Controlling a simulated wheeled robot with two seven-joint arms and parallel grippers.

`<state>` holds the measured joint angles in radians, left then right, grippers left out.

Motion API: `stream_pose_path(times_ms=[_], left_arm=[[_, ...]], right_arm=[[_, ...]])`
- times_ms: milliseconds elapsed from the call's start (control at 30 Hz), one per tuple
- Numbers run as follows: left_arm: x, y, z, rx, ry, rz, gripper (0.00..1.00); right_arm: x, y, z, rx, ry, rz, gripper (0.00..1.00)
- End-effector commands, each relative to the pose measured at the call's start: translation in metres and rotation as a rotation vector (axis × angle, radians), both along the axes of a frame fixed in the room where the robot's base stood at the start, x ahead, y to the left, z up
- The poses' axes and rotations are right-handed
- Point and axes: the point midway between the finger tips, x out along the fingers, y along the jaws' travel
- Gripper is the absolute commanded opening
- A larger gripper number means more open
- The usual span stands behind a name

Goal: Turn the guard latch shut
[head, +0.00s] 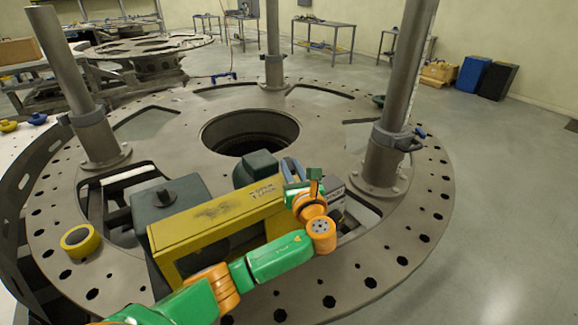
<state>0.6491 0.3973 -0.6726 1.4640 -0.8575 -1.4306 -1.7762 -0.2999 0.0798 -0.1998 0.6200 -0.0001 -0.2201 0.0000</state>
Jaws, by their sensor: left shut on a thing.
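The yellow guard (215,214) stands over a grey machine block on the large round turret plate (385,262). Its top carries small dark lettering and a dark scuff. My left arm, green and orange, comes in from the bottom left and passes in front of the guard. My left gripper (303,181) is at the guard's right end, shut on the guard latch. The latch is mostly hidden behind the gripper and wrist, so its angle cannot be told. My right gripper is not in view.
A roll of yellow tape (80,241) lies on the plate at the left. Upright grey posts (400,85) rise from the plate, one close to the right of my wrist. A round central hole (250,132) lies behind the guard. Open floor is at the right.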

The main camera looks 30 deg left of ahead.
Motion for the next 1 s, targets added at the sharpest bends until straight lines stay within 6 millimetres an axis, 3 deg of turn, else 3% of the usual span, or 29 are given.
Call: stream_pose_path(times_ms=[500,1000], left_arm=[[0.005,-0.002,0.0,0.002,-0.005,0.292,0.0],[0.005,-0.002,0.002,0.003,-0.006,0.338,0.0]], right_arm=[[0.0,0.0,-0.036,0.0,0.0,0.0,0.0],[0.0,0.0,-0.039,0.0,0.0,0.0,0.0]])
